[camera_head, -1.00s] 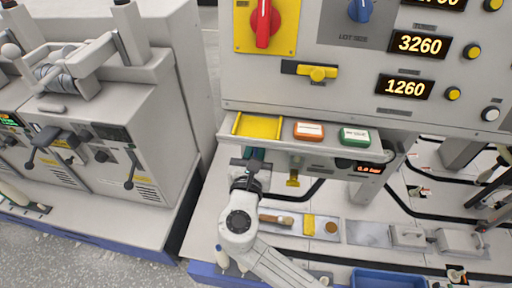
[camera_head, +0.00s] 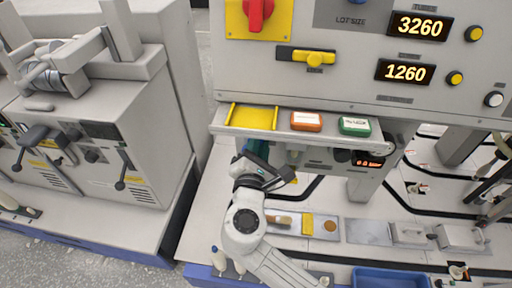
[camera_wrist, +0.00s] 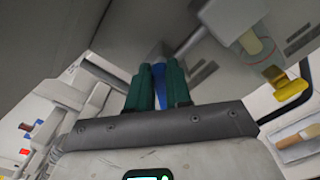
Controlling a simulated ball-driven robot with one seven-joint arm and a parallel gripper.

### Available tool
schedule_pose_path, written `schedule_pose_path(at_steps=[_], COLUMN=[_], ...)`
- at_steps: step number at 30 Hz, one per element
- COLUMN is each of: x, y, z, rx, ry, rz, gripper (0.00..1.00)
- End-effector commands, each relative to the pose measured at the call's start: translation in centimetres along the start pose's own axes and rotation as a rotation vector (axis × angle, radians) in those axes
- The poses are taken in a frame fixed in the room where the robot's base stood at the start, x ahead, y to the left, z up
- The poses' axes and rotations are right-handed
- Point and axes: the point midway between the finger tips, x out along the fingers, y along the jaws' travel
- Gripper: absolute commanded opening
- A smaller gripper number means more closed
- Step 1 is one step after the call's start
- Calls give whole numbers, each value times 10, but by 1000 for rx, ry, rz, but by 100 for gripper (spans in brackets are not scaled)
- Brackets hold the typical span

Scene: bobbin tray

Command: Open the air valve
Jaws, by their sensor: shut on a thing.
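My gripper (camera_wrist: 158,88) has its two dark green fingers shut on a narrow blue handle (camera_wrist: 159,78), which I take to be the air valve's lever. In the head view my gripper (camera_head: 260,154) is under the left end of the shelf below the control panel. The handle is hidden there by my wrist and the shelf. A grey pipe (camera_wrist: 192,40) runs close beside the fingers in the wrist view. The pressure display (camera_head: 369,162) under the shelf seems to read 0.0.
A clear-bowled fitting (camera_wrist: 252,42) and a yellow tab (camera_wrist: 275,78) are right of the fingers. A blue bin (camera_head: 388,278) is at the lower right.

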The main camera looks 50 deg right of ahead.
Motion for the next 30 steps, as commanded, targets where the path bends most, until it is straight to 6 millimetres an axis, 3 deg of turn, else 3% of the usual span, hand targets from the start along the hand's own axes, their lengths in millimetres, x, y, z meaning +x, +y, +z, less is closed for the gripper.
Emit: schedule_pose_path(at_steps=[18,30], x=[0,0], y=[-19,-22], z=[-8,-11], rx=[573,811], ry=[-1,0], rz=[-1,-1], gripper=[0,0])
